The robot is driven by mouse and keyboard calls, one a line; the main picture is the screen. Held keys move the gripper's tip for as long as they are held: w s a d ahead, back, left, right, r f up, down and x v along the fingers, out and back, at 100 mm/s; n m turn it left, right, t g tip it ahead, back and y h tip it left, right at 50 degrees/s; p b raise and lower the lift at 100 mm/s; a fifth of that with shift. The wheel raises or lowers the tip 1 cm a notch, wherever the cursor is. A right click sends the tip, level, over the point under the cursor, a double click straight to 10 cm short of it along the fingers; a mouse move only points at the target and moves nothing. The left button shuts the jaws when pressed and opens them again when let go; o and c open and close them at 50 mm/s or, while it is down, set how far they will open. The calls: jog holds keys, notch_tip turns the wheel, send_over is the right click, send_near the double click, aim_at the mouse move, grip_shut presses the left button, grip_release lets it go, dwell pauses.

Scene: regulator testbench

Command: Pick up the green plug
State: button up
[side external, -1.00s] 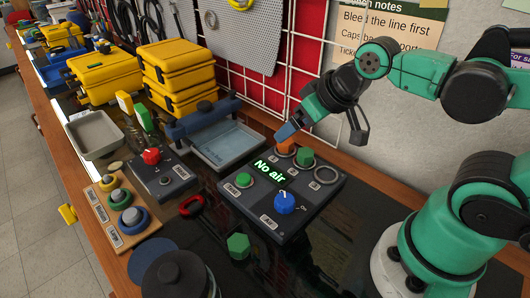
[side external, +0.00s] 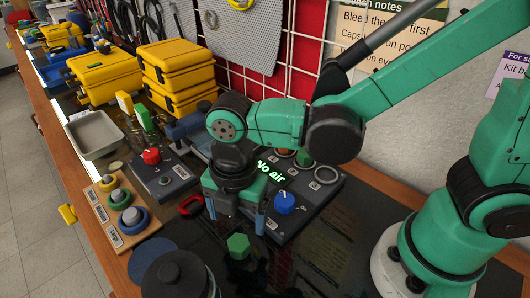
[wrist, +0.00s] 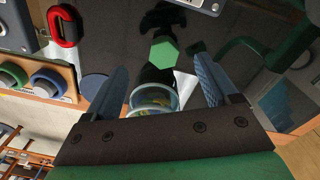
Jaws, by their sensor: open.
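The green plug (side external: 238,246) is a hexagonal green piece on the dark bench top, in front of the regulator panel (side external: 318,200). In the wrist view its hexagonal face (wrist: 163,53) shows beyond and between my fingers. My gripper (side external: 236,216) points down with its two blue fingers apart, above and just behind the plug in the side view. In the wrist view my gripper (wrist: 162,75) is open, with nothing held between the fingers. My arm and gripper hide the left part of the panel.
The panel has a blue knob (side external: 284,202) and a lit "No air" display (side external: 271,171). A red carabiner-like ring (side external: 190,205) lies left of my gripper. A dark lidded jar (side external: 176,276) stands at the front. A wooden ring holder (side external: 104,218) is farther left.

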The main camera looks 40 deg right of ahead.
aim_at(238, 242)
jog(key=shift+s+a+f+n, duration=0.2)
jog(key=shift+a+f+n, duration=0.3)
jog(key=shift+n, duration=0.2)
jog(key=shift+d+f, duration=0.1)
jog(key=shift+f, duration=2.55)
grip_shut()
